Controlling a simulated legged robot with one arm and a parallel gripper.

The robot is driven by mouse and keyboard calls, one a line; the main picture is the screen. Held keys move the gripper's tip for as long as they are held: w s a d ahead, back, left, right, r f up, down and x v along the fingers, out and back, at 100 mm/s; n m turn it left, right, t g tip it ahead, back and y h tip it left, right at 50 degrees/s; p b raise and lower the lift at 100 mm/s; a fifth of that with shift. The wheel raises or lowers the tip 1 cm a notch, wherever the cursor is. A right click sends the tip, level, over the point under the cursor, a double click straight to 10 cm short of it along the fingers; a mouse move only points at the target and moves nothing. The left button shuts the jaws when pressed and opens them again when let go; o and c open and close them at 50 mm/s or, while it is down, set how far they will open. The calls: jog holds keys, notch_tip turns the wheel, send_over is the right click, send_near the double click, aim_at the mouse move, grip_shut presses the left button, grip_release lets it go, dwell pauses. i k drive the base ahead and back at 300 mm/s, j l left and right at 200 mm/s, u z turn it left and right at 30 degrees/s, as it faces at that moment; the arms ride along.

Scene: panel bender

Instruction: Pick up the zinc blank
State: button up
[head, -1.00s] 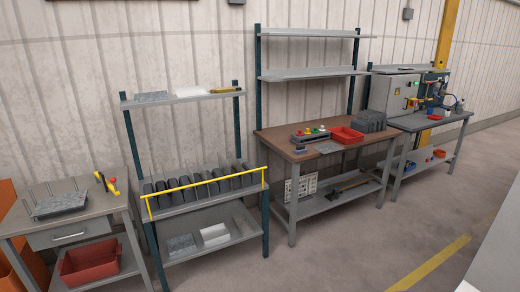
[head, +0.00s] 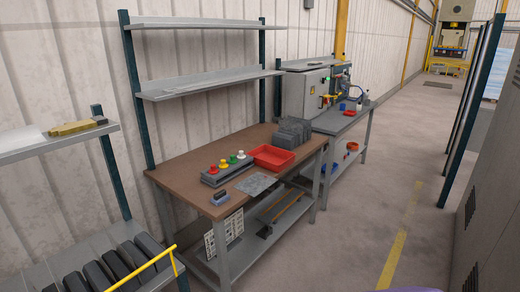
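A flat, mottled grey sheet that looks like the zinc blank (head: 256,184) lies on the brown-topped workbench (head: 180,174), close to its front edge. It is in front of the red tray and to the right of a control box (head: 226,172) with coloured knobs. Nothing visible rests on the sheet. My gripper is not in view, so its state and its place relative to the sheet do not show.
A red tray (head: 272,157) and dark grey blocks (head: 292,133) stand on the bench. A rack with a yellow rail (head: 150,266) is at lower left. Dark posts (head: 470,115) and a grey cabinet (head: 492,200) stand at right. Floor (head: 345,235) between is clear.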

aim_at(258, 183)
jog(key=i+l+z, duration=0.1)
jog(key=i+z, duration=0.35)
jog(key=i, duration=0.15)
jog(key=i+z, duration=0.4)
jog(key=i, duration=0.2)
jog(key=i+l+u, duration=0.8)
jog(key=i, duration=0.15)
